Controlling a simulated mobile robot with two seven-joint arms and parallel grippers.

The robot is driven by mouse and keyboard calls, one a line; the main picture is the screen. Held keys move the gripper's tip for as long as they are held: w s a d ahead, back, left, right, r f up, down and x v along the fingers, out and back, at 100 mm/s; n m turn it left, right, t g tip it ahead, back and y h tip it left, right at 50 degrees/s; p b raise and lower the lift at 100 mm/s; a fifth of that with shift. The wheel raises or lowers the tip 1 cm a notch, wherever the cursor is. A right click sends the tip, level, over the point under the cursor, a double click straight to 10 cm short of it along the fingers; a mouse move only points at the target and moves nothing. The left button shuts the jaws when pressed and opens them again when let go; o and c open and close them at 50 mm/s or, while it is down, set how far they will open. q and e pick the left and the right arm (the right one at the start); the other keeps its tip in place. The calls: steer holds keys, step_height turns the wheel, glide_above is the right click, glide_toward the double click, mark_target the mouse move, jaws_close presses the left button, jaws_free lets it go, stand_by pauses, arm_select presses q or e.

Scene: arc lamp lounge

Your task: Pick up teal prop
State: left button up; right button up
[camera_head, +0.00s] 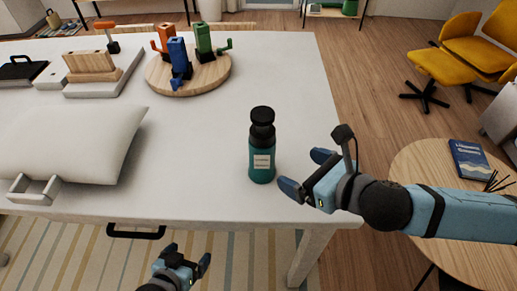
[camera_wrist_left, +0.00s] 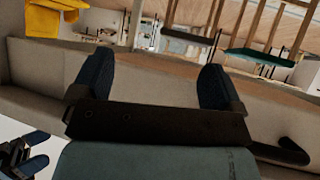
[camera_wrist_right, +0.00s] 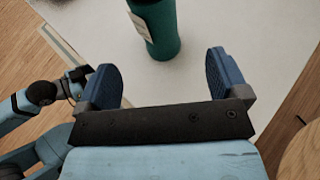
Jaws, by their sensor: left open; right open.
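The teal prop (camera_head: 262,155) is a teal bottle with a black top and a pale label, upright on the white table near its front right corner. Its lower part also shows in the right wrist view (camera_wrist_right: 157,28), ahead of the fingers. My right gripper (camera_head: 305,172) is open and empty, just right of the bottle and apart from it, with its fingers pointing toward it. My left gripper (camera_head: 188,258) is open and empty, low in front of the table's front edge. The left wrist view shows its two blue fingers (camera_wrist_left: 153,85) with nothing between them.
A round wooden board (camera_head: 210,80) holds orange, blue and green items behind. A side table (camera_head: 415,160) with a blue book (camera_head: 468,160) stands right. Table around the bottle is clear.

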mark_target(272, 154)
steer(key=x, duration=0.5)
steer(key=shift+x, duration=0.95)
steer(key=x, duration=0.4)
steer(key=shift+a, duration=0.45)
steer(key=c, duration=1.3)
steer(key=shift+r, duration=0.1)
steer(key=shift+c, duration=0.2)
steer(key=shift+r, duration=0.55)
step_height(272, 154, up, 19)
steer(key=shift+f+p, duration=0.1)
steer(key=shift+p, duration=0.95)
